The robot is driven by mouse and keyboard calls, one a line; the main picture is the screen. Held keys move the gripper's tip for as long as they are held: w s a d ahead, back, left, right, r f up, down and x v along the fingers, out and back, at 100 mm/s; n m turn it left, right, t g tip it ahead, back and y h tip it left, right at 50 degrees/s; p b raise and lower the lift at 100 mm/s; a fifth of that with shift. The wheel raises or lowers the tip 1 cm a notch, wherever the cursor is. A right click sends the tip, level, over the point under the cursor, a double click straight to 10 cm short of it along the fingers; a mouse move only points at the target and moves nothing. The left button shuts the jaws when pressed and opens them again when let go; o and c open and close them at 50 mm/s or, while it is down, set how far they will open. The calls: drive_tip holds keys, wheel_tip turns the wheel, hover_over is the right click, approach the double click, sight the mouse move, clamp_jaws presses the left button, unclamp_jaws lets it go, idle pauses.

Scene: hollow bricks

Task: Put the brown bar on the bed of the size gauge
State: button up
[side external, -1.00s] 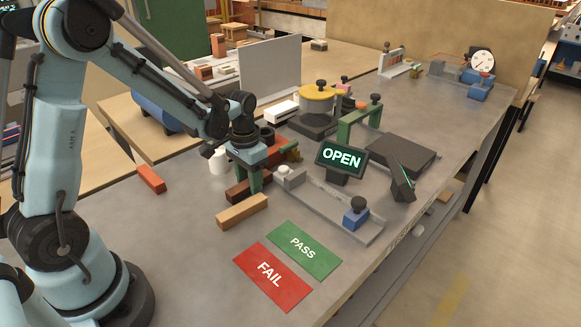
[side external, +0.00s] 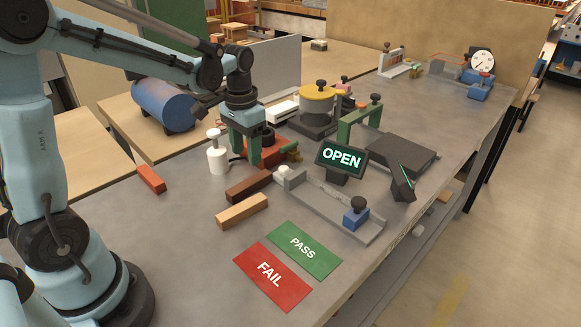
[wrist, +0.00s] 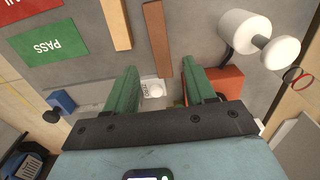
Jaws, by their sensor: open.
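The dark brown bar (side external: 249,187) lies flat on the bench, just left of the size gauge. It also shows in the wrist view (wrist: 157,40), beyond my fingertips. No bar lies on the bed. My gripper (side external: 247,160) is open and empty, above and behind the brown bar. In the wrist view its green fingers (wrist: 162,78) stand apart with nothing between them.
A tan bar (side external: 242,211) lies parallel in front of the brown one. A white spool-shaped object (side external: 217,157) and a red-orange block stand close to my fingers. An orange bar (side external: 151,179) lies at left. PASS (side external: 303,249) and FAIL (side external: 271,276) mats lie in front.

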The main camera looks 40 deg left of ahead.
drive_tip(key=s+d+r+t, duration=0.5)
drive_tip(key=s+d+t, duration=0.1)
drive_tip(key=s+d, duration=0.1)
drive_tip(key=shift+s, duration=0.25)
drive_tip(key=shift+o, duration=0.4)
drive_tip(key=shift+s+d+f+t, duration=0.25)
drive_tip(key=shift+s+d+t, duration=0.25)
drive_tip(key=shift+s+t, duration=0.1)
drive_tip(key=shift+w, duration=0.1)
